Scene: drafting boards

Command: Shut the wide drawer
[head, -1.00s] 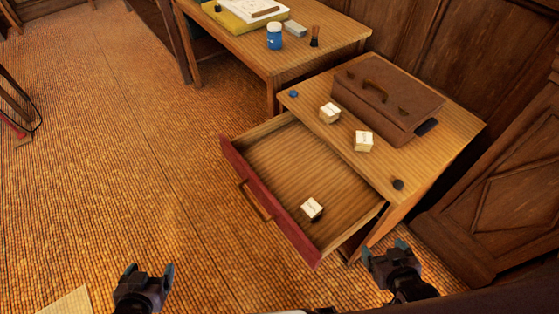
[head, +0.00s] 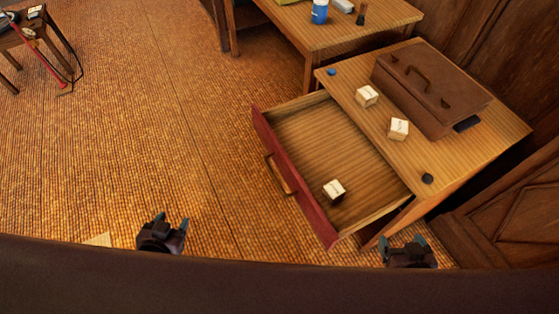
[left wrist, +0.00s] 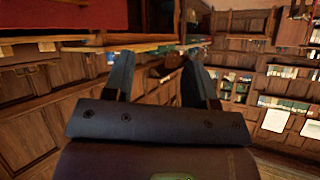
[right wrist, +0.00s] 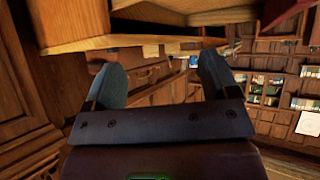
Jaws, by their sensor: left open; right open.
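The wide drawer (head: 278,170) is pulled well out of the wooden desk (head: 470,150). It has a red front and a bar handle (head: 276,173). A small white-labelled box (head: 334,189) lies inside it. My left gripper (head: 172,226) is open and empty, over the floor to the left of the drawer front, apart from it. My right gripper (head: 407,244) is open and empty, near the desk's front right corner, to the right of the drawer. In the left wrist view the open fingers (left wrist: 158,75) show a red panel above them. In the right wrist view wooden boards pass above the open fingers (right wrist: 158,80).
On the desk top are a brown case (head: 430,90), two small boxes (head: 367,96) (head: 399,128), a blue disc (head: 332,72) and a black knob-like piece (head: 427,179). Another table (head: 350,30) stands behind. A stool (head: 40,45) is far left. Floor left of the drawer is clear.

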